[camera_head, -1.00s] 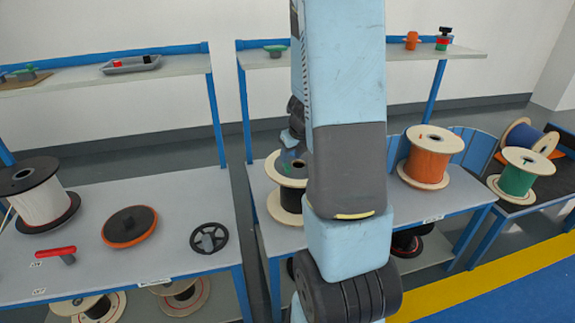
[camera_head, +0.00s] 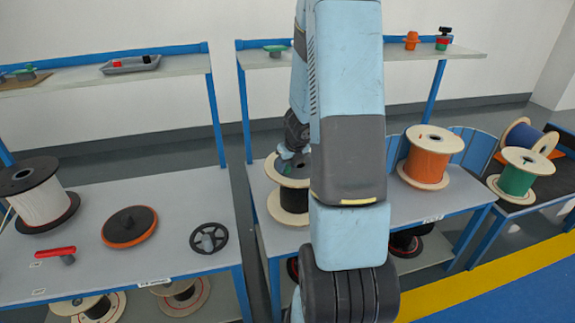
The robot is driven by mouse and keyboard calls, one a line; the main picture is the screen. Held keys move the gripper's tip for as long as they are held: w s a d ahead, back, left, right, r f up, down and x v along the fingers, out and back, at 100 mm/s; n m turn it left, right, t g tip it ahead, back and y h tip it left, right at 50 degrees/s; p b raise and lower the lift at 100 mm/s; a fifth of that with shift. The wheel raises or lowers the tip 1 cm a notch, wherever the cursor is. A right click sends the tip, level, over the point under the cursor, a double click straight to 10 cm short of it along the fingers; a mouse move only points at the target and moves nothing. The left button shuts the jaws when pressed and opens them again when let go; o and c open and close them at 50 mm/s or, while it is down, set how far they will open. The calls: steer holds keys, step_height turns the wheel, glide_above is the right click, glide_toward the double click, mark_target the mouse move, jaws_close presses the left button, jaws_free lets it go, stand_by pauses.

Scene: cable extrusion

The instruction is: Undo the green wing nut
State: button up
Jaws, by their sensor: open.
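A small green part (camera_head: 285,170) shows at the top of the dark spool with pale flanges (camera_head: 290,203) on the middle bench, partly covered; its wing shape is too small to make out. My gripper (camera_head: 287,157) is just above this spool, open, and largely hidden behind my arm. I cannot tell whether its fingers are around the green part or touch it. Another green winged part (camera_head: 274,48) lies on the shelf above this bench. A further green part (camera_head: 26,73) sits at the left end of the left shelf.
An orange spool (camera_head: 428,160) stands on the bench right of my arm. A green spool (camera_head: 517,175) and a blue spool (camera_head: 523,137) are farther right. The left bench (camera_head: 105,205) holds a white spool (camera_head: 36,190), an orange-rimmed disc (camera_head: 130,227), a red-handled tool (camera_head: 56,252) and a black handwheel (camera_head: 209,238).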

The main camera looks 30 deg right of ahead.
jaws_close()
stand_by(0.3)
